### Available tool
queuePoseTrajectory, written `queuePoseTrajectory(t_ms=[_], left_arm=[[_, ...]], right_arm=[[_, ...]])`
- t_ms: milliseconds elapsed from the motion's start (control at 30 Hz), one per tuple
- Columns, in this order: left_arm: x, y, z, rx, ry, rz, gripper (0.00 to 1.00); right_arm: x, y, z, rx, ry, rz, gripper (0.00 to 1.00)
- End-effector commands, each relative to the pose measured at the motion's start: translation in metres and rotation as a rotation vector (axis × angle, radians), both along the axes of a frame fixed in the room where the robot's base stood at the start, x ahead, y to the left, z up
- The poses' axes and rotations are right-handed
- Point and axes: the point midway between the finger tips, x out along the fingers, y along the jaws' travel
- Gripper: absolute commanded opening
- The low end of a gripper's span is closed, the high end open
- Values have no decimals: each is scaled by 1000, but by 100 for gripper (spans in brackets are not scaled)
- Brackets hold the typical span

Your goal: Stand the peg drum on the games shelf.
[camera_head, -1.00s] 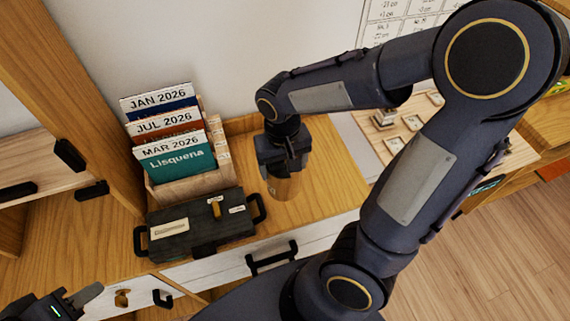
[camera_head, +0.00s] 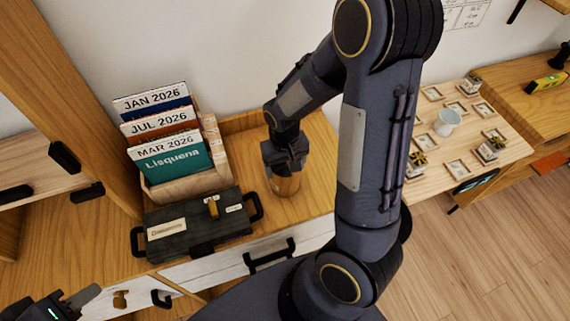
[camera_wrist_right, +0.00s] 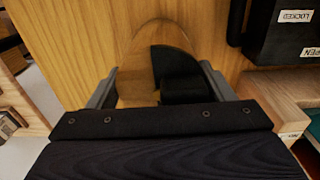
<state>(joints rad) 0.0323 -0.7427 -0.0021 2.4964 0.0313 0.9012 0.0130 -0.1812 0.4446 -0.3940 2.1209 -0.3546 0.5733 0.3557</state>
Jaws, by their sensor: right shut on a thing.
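A wooden, cylinder-like drum (camera_head: 287,186) stands on the wooden cabinet top, below my right gripper (camera_head: 285,168). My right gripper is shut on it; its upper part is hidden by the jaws. In the right wrist view the drum (camera_wrist_right: 135,64) sits between the two fingers, with a dark patch on it. My left gripper (camera_head: 78,302) is at the bottom left corner, partly cut off and away from the drum; its jaw gap is not clear. I cannot tell which surface is the games shelf.
A dark case (camera_head: 196,230) with handles lies left of the drum. Behind it stands a wooden file box (camera_head: 190,188) with labelled cards. At right, a low table (camera_head: 440,176) bears several small framed tiles and a white cup (camera_head: 446,122). The cabinet top right of the drum is clear.

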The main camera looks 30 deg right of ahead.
Motion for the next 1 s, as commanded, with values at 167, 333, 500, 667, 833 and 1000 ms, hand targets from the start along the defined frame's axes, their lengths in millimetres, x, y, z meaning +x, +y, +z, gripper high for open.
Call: queuePoseTrajectory(t_ms=[167, 333, 500, 667, 833, 1000], left_arm=[[0, 0, -4, 0, 0, 0, 36], [0, 0, -3, 0, 0, 0, 36], [0, 0, -3, 0, 0, 0, 36], [0, 0, 2, 0, 0, 0, 36], [0, 0, 1, 0, 0, 0, 36], [0, 0, 3, 0, 0, 0, 36]], right_arm=[[0, 0, -4, 0, 0, 0, 76], [0, 0, -3, 0, 0, 0, 96], [0, 0, -3, 0, 0, 0, 96], [0, 0, 2, 0, -1, 0, 96], [2, 1, 25, 1, -8, 1, 96], [2, 1, 63, 2, -10, 1, 96]])
